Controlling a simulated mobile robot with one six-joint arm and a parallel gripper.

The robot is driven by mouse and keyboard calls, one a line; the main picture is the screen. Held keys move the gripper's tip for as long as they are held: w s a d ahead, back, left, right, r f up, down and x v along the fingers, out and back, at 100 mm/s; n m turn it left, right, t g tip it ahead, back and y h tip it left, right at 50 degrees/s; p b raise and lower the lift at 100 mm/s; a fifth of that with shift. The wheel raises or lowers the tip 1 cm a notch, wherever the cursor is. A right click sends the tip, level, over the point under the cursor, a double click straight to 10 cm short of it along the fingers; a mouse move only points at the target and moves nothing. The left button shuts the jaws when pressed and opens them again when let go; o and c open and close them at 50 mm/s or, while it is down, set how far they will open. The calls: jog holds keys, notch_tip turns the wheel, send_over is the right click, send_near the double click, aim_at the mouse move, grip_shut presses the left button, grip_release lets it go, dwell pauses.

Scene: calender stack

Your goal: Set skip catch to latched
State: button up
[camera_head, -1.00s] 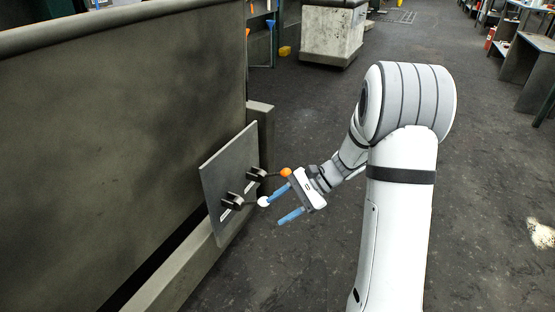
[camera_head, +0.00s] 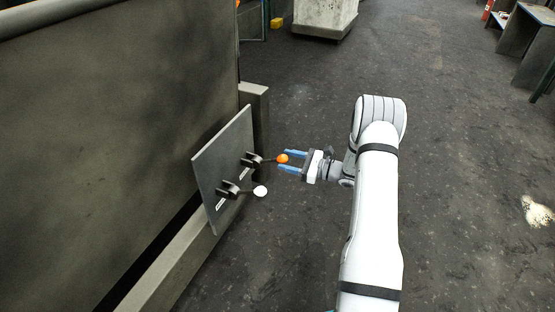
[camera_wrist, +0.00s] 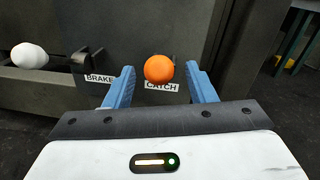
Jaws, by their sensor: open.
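The skip catch is a lever with an orange ball knob (camera_head: 283,159) on a grey plate (camera_head: 222,150) fixed to the dark wall. In the wrist view the orange knob (camera_wrist: 159,69) shows above a label reading CATCH (camera_wrist: 162,87). My gripper (camera_head: 290,161) is open, with its blue fingers pointing at the plate and the orange knob between or just ahead of the fingertips. In the wrist view the fingers (camera_wrist: 160,85) stand left and right of the knob, with gaps on both sides. I cannot tell whether either finger touches it.
A second lever with a white knob (camera_head: 261,191) sits on the same plate, nearer the camera; the wrist view shows its label BRAKE (camera_wrist: 99,79). A concrete post (camera_head: 256,110) stands behind the plate.

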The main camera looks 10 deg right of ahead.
aim_at(279, 158)
jog(key=shift+b+x, duration=0.4)
jog(key=shift+x, duration=1.6)
jog(key=shift+s, duration=0.1)
grip_shut()
